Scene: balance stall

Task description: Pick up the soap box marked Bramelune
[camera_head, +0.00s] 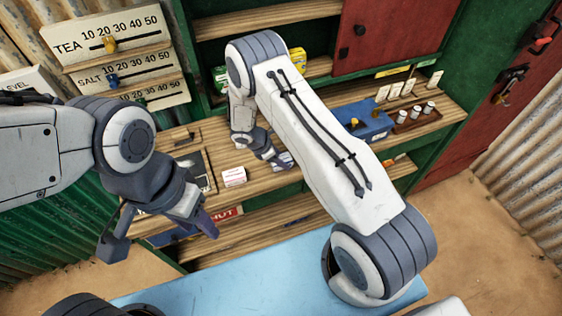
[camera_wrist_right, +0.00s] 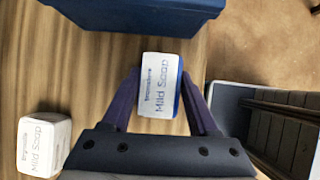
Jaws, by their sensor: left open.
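In the right wrist view, a white soap box with a blue side (camera_wrist_right: 158,85) reads "Mild Soap"; the smaller name above is too blurred to read surely. My right gripper (camera_wrist_right: 160,78) has one finger on each side of this box, very close; I cannot tell whether they press on it. In the head view this box (camera_head: 284,161) is partly hidden by my right gripper (camera_head: 277,160). A second white "Mild Soap" box (camera_wrist_right: 42,146) lies to the left, also in the head view (camera_head: 233,177); its small name is unclear. My left gripper (camera_head: 160,236) is open and empty.
A blue container (camera_wrist_right: 140,12) stands just beyond the box in the right wrist view. In the head view, a blue scale-like box (camera_head: 362,125) and a rack of small jars (camera_head: 415,117) stand on the counter's right. A tray (camera_head: 197,172) lies to the left.

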